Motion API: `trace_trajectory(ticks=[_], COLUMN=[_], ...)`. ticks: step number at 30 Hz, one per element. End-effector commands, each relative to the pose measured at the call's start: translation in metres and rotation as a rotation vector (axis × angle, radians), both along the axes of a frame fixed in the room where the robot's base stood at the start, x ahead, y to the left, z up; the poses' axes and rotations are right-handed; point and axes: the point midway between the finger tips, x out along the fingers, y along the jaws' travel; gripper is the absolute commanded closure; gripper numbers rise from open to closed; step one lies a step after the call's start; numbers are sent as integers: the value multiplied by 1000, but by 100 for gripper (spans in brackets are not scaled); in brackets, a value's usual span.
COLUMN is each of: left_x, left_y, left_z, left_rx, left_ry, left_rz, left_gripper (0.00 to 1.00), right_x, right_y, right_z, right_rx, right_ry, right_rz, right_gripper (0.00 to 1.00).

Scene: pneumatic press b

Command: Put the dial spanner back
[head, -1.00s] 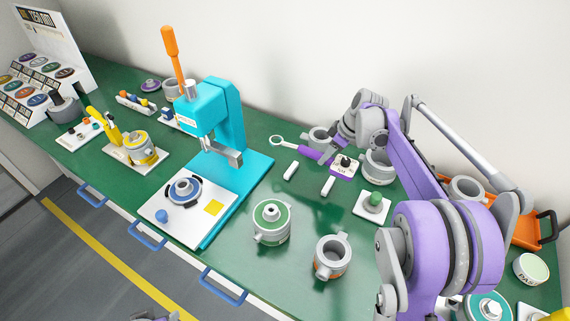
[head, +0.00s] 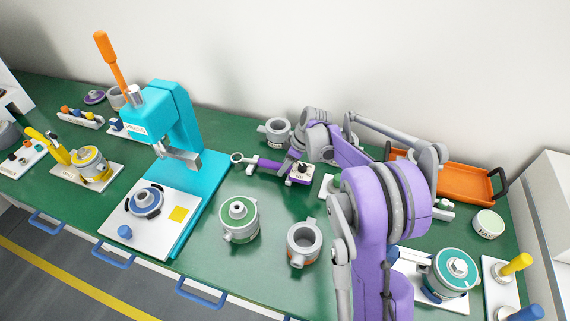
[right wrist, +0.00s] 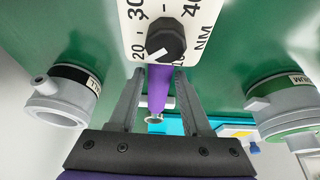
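The dial spanner (head: 268,164) has a purple handle, a grey ring end at the left and a white dial plate (head: 301,174). In the head view it lies along two small white rests, partly hiding them; I cannot tell whether it touches them. My right gripper (head: 287,161) is at the handle beside the dial. In the right wrist view its fingers (right wrist: 160,84) close on both sides of the purple handle, just below the dial plate (right wrist: 170,35) with its black knob. My left gripper is not in view.
The blue press (head: 180,125) stands left of the spanner. A green-topped pot (head: 239,220) and an open grey cylinder (head: 304,244) stand in front. Another grey cylinder (head: 274,132) is close behind. An orange tray (head: 455,182) lies at the right.

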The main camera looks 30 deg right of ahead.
Motion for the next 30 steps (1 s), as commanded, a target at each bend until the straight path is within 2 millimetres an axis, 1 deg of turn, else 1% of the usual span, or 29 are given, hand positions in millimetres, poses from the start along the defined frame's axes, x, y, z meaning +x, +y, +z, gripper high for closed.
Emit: trace_trajectory(ticks=[1, 2, 3, 10, 13, 17, 24, 27, 30], left_x=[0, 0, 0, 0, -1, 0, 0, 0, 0], left_y=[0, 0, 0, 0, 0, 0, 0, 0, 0], left_z=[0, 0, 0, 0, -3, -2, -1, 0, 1], left_rx=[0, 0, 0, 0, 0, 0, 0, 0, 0], left_ry=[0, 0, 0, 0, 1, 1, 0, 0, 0], left_rz=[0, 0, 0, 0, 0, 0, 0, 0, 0], left_gripper=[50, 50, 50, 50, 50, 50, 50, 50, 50], right_x=[0, 0, 0, 0, 0, -5, -16, -21, -25], right_y=[0, 0, 0, 0, 0, -5, -16, -20, -23], right_z=[0, 0, 0, 1, -4, 14, 62, 78, 90], right_rx=[0, 0, 0, 0, 0, 0, 0, 0, 0], right_ry=[0, 0, -1, -1, -1, -1, -3, -2, -2], right_rz=[0, 0, 0, 0, 0, -4, -4, -3, -3], right_gripper=[41, 36, 35, 35, 35, 35, 35, 35, 35])
